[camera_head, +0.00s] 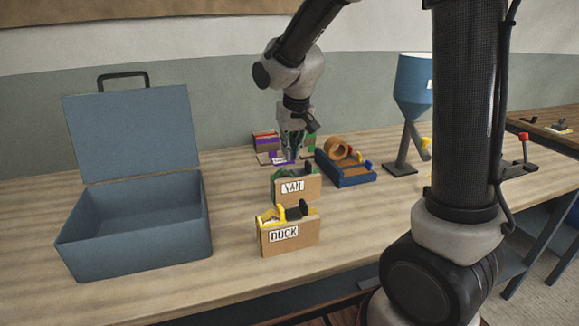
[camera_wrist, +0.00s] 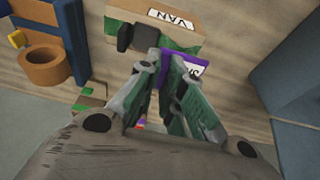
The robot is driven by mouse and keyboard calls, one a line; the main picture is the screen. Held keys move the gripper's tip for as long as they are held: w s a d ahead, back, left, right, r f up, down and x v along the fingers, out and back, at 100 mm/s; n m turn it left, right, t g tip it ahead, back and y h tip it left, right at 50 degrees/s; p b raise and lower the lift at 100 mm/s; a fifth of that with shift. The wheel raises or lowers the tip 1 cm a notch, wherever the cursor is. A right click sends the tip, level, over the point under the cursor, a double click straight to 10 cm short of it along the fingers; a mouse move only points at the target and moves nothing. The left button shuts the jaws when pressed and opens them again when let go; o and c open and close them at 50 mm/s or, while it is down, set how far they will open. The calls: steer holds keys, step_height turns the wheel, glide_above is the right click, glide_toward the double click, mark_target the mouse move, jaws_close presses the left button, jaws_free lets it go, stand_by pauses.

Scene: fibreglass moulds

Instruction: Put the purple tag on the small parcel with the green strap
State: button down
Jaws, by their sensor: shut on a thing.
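My gripper (camera_head: 291,155) is shut on the purple tag (camera_head: 279,158), holding it above the table behind the VAN parcel. In the wrist view the tag (camera_wrist: 188,58) shows white with dark letters and a purple edge, between the fingertips (camera_wrist: 168,62). The parcel marked VAN (camera_head: 311,189) is a brown box with a green strap and a black piece on top. It also shows in the wrist view (camera_wrist: 188,38), just beyond the fingertips. I cannot tell whether the tag touches it.
A parcel marked DOCK (camera_head: 308,238) with a yellow strap stands in front. A blue tray (camera_head: 345,181) with a tape roll (camera_head: 338,149) is at right. An open blue case (camera_head: 130,245) stands left. A small green-and-brown box (camera_wrist: 92,97) shows in the wrist view. A blue hopper (camera_head: 413,85) stands back right.

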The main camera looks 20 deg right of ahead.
mark_target(291, 163)
steer(key=shift+f, duration=2.35)
steer(key=shift+f, duration=0.15)
steer(key=c, duration=1.5)
jaws_free()
steer(key=shift+c, duration=0.2)
steer(key=v, duration=1.2)
steer(key=s+d+r, duration=0.1)
steer(key=s+d, duration=0.3)
steer(key=s, duration=0.3)
steer(key=s+d+r, duration=0.1)
steer(key=s+d, duration=0.3)
steer(key=s, duration=0.4)
steer(key=s+d+r+t, duration=0.1)
steer(key=s+d, duration=0.3)
steer(key=s, duration=0.4)
steer(key=shift+d, duration=0.3)
